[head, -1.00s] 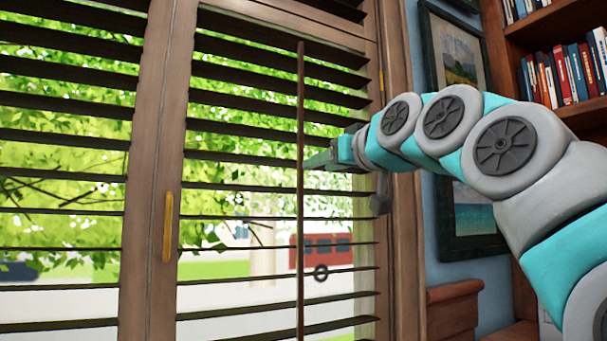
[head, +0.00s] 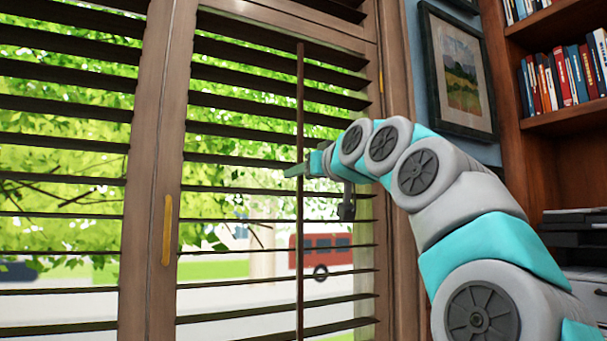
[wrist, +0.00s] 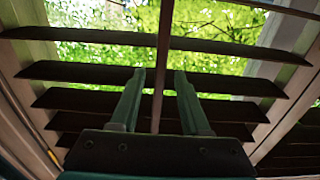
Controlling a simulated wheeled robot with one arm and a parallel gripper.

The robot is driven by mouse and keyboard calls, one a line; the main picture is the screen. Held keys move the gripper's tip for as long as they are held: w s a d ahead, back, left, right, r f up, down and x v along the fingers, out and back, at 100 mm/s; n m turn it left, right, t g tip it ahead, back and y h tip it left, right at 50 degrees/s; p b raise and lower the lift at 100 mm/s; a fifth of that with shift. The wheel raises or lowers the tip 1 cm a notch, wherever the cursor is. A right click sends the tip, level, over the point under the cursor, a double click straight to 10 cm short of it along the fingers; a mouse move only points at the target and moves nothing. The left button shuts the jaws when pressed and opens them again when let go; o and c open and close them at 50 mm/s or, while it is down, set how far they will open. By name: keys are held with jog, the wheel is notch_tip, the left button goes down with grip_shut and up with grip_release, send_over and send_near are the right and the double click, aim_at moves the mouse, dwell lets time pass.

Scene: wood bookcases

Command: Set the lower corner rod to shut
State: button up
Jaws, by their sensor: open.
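The rod (head: 300,250) is a thin brown vertical bar in front of the slats of the right shutter panel in the head view. It also shows in the wrist view (wrist: 164,45), running down between my two fingers. My gripper (head: 297,171) is at about the middle of the rod's visible length. In the wrist view my gripper (wrist: 159,75) is open, with one green finger on each side of the rod and gaps to both. The slats (head: 240,217) are tilted with wide gaps, and the outside shows through them.
A brown shutter post (head: 150,130) with a yellow handle (head: 167,230) stands left of the panel. A framed picture (head: 460,75) hangs on the blue wall at right. A bookcase (head: 570,120) with books stands at the far right.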

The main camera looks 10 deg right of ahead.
grip_shut()
dwell(1.4)
